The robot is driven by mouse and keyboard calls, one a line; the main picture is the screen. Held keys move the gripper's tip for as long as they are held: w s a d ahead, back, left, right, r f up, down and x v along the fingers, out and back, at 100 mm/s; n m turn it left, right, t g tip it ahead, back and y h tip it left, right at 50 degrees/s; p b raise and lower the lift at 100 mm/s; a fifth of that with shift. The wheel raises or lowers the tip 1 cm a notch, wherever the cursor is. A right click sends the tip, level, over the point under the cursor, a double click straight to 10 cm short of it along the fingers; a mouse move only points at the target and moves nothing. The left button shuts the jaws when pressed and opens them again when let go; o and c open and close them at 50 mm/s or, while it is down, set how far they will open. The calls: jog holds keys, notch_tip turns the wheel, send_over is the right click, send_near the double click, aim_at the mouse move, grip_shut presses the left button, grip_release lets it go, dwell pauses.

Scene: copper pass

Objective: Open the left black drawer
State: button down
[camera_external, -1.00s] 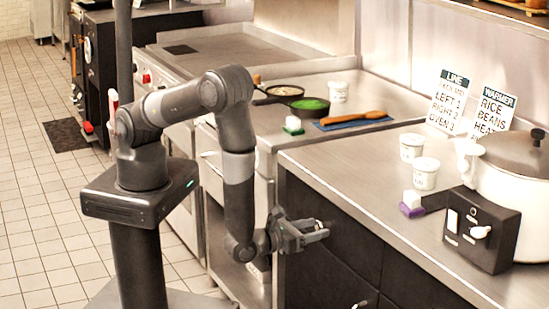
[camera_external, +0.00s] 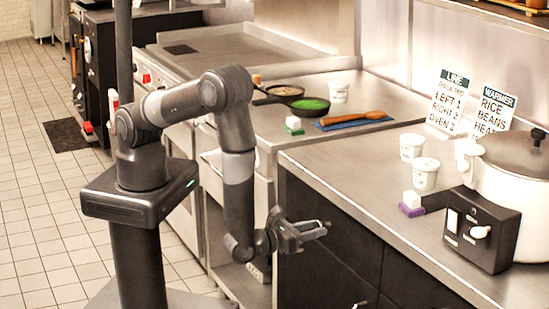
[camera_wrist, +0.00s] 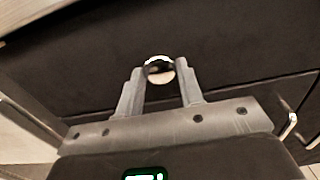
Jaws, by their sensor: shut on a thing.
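The left black drawer (camera_external: 318,268) is in the near counter's dark front, below the steel top in the external view. Its dark front (camera_wrist: 225,62) fills much of the wrist view. My gripper (camera_external: 318,230) is at the upper part of this front. In the wrist view my gripper's fingers (camera_wrist: 160,73) stand on either side of a small bright metal handle (camera_wrist: 158,63) and are shut on it. The fingers partly hide the handle. I see no clear gap showing the drawer pulled out.
Another handle (camera_external: 361,304) is lower right on the cabinet. The near countertop (camera_external: 350,172) holds white cups (camera_external: 425,173), a purple-and-white block (camera_external: 412,204) and a large white cooker (camera_external: 515,190). Tiled floor (camera_external: 45,235) is open at left.

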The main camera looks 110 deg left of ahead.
jog(key=v, duration=3.6)
jog(key=shift+s+d+r, duration=0.15)
jog(key=shift+s+d, duration=0.05)
jog(key=shift+s, duration=0.05)
jog(key=c, duration=1)
grip_release()
jog(key=shift+o, duration=0.2)
jog(key=shift+d, duration=0.1)
jog(key=v, duration=1)
jog(key=shift+s+d, duration=0.25)
jog(key=shift+s, duration=0.05)
